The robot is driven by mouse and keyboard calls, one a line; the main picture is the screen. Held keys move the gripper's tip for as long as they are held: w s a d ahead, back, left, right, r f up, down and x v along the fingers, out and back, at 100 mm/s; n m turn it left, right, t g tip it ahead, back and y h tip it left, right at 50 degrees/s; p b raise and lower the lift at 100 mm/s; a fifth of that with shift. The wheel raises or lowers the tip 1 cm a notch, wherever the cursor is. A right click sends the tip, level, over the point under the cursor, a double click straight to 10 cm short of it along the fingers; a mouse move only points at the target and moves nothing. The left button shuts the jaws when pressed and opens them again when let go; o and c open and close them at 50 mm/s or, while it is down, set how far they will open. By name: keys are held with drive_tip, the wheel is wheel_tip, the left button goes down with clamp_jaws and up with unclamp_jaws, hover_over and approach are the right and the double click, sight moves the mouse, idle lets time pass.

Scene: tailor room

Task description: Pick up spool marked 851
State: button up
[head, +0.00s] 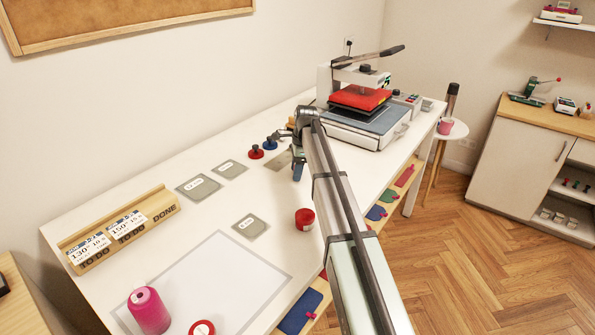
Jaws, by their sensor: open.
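A small red round item (305,220) sits near the table's right edge, and another red round item (201,328) with a light top is cut off by the bottom edge. I cannot read the number 851 on any of them. My gripper (298,171) is at the far middle of the table, well away from the magenta spool, pointing down. It is open and small in view; nothing shows held in it.
A heat press (365,100) stands at the table's far end. A wooden card holder (118,229) lies along the left. Red (256,152) and blue (270,144) knobbed items stand near my gripper. Grey labelled squares (198,187) lie flat. Much of the middle table is clear.

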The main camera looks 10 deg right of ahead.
clamp_jaws()
idle(0.4)
